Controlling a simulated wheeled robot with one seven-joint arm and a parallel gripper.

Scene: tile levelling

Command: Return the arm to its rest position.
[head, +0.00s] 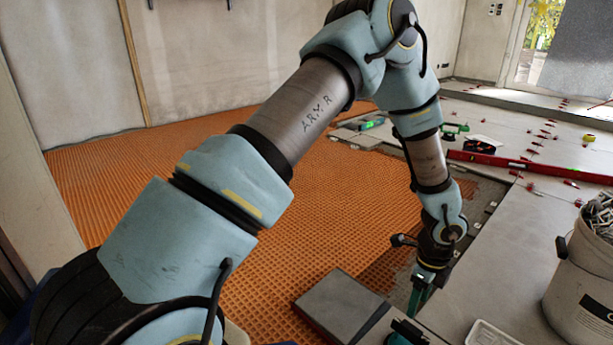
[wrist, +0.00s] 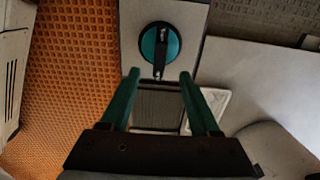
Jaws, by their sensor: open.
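My arm (head: 300,105) reaches up and over from the lower left, then bends down at the right. My gripper (head: 415,300) points down near the bottom of the head view. Its two green fingers stand apart with nothing between them; the wrist view shows the open gap (wrist: 159,75). Beyond the fingertips, a round teal and black device with a bar handle (wrist: 160,48) sits on a light grey tile (wrist: 190,18). The fingers look clear of it. A teal and black piece (head: 408,330) shows at the bottom of the head view, partly cut off.
Orange matting (head: 240,265) covers the left floor. A grey tile block (head: 342,303) lies left of my gripper. A white bucket (head: 585,290) stands at right, near a white tray (head: 492,335). A red level (head: 530,167) and red clips lie on the tiled floor.

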